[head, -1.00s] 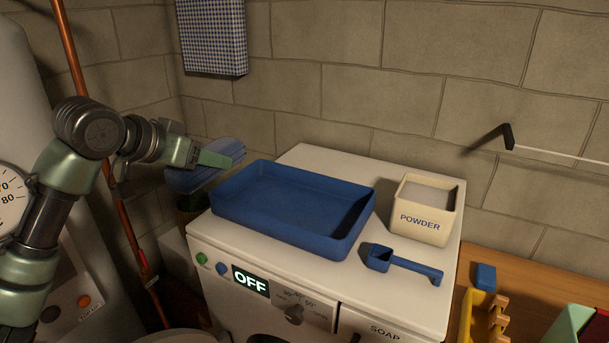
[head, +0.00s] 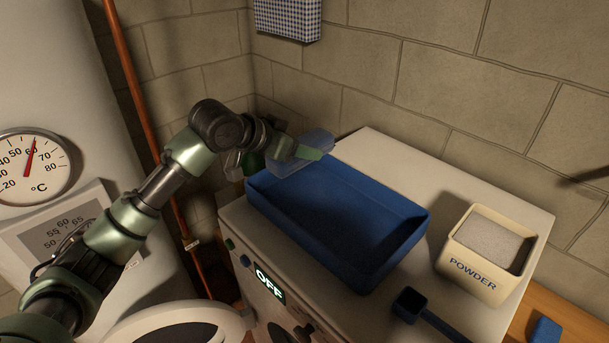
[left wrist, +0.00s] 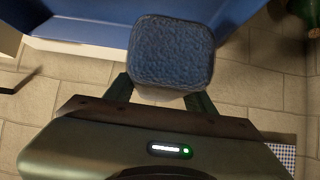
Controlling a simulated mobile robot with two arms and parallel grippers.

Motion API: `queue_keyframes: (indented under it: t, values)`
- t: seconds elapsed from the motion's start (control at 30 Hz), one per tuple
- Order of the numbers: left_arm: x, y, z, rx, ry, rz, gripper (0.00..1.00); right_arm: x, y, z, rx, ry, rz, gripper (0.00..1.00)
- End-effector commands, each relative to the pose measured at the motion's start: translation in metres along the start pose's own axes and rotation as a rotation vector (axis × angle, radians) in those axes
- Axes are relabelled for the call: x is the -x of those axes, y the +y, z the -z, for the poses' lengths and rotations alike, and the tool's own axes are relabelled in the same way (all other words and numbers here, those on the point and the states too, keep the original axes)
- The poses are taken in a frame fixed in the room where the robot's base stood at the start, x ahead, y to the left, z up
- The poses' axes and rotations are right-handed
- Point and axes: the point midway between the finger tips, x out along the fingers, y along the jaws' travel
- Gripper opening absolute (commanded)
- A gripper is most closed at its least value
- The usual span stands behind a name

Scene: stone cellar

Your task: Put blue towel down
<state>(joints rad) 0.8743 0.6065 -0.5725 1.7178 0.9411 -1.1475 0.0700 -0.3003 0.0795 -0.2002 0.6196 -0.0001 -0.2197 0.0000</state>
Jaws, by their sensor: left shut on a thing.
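My left gripper (head: 309,153) is shut on the blue towel. In the head view the towel (head: 316,141) shows as a pale blue shape around the fingers, at the far left edge of the blue tray (head: 402,246). In the left wrist view the towel (left wrist: 172,52) is a compact, fuzzy blue block between the fingertips. The blue tray (left wrist: 85,32) shows behind it there. I cannot tell whether towel and tray touch. The tray looks empty and sits on the white washing machine (head: 505,205). My right gripper is in neither view.
A boiler with a dial (head: 35,165) and a copper pipe (head: 140,90) are at the left.

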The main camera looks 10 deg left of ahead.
Motion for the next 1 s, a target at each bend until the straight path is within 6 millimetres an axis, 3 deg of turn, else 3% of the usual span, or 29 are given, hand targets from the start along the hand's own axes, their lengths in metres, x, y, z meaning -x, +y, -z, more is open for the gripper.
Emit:
queue_keyframes:
  t: [0.13, 0.6, 1.0]
  values:
    - [-0.017, 0.000, -0.027, 0.002, -0.004, -0.001, 0.12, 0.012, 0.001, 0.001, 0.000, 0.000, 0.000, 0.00]
    - [-0.049, 0.000, -0.073, 0.001, -0.002, -0.001, 0.12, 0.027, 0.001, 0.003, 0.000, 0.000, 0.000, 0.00]
    - [-0.054, 0.000, -0.079, -0.001, 0.001, 0.000, 0.12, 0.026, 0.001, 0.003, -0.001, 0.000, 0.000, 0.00]
